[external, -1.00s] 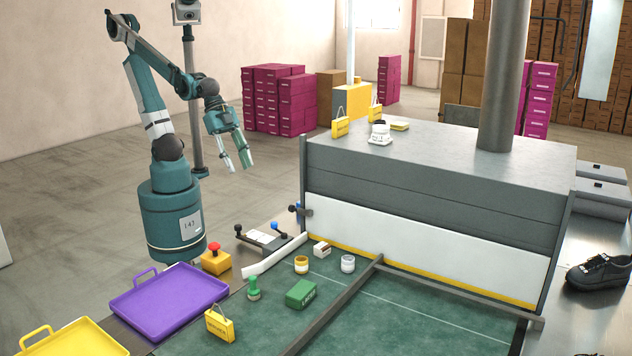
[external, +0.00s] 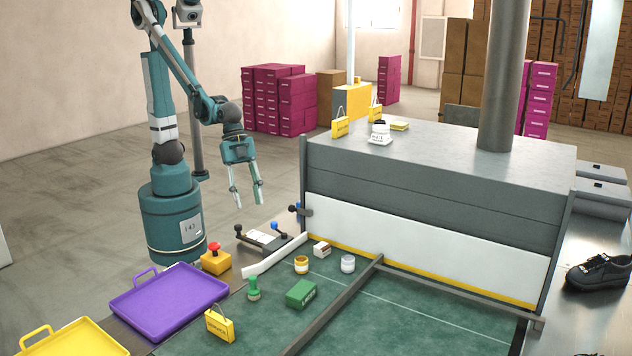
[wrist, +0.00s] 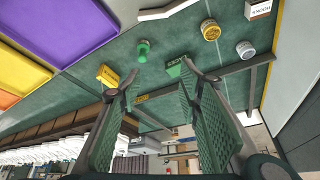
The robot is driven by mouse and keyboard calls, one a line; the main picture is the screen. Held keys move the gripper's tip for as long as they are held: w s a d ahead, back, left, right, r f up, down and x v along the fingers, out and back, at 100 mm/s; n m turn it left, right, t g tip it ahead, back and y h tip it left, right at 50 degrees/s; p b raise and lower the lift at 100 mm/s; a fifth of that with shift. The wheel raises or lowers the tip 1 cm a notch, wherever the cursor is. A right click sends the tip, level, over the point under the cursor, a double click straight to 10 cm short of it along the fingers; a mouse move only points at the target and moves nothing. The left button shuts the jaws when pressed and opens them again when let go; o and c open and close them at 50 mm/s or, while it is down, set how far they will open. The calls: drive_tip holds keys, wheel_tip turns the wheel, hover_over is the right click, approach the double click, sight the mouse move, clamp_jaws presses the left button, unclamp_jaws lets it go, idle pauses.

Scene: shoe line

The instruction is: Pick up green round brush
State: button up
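The green round brush (external: 254,288) stands upright on the green mat, between the purple tray and a green box. It also shows in the wrist view (wrist: 143,50), beyond the fingertips and slightly left. My gripper (external: 248,200) hangs in the air above and behind the table's far left edge, well apart from the brush. Its two fingers are spread with nothing between them. In the wrist view my gripper (wrist: 158,80) also shows both green fingers apart and empty.
A green box (external: 301,293), a yellow tag (external: 220,326), a yellow-banded jar (external: 301,265) and a white jar (external: 348,263) stand near the brush. The purple tray (external: 170,302) lies left. A yellow block with a red button (external: 215,260) and the grey machine (external: 430,200) stand behind.

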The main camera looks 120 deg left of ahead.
sight(254, 288)
drive_tip(key=w+d+f+m, duration=0.1)
drive_tip(key=w+d+f, duration=0.1)
drive_tip(key=f, duration=0.3)
drive_tip(key=w+d+f+m+g+h+b, duration=0.1)
drive_tip(key=w+d+f, duration=0.2)
drive_tip(key=f, duration=0.3)
drive_tip(key=w+d+f+m, duration=0.2)
drive_tip(key=w+d+f, duration=0.1)
drive_tip(key=d+f, duration=0.1)
drive_tip(key=shift+f+g+b, duration=0.3)
drive_tip(key=shift+f+g, duration=0.1)
drive_tip(key=shift+f, duration=0.25)
drive_tip(key=shift+w, duration=0.1)
drive_tip(key=shift+x, duration=1.35)
drive_tip(key=shift+d+b, duration=0.1)
drive_tip(key=shift+b, duration=0.2)
drive_tip(key=shift+b+x, duration=0.6)
drive_tip(key=shift+x, duration=1.95)
drive_tip(key=c, duration=1)
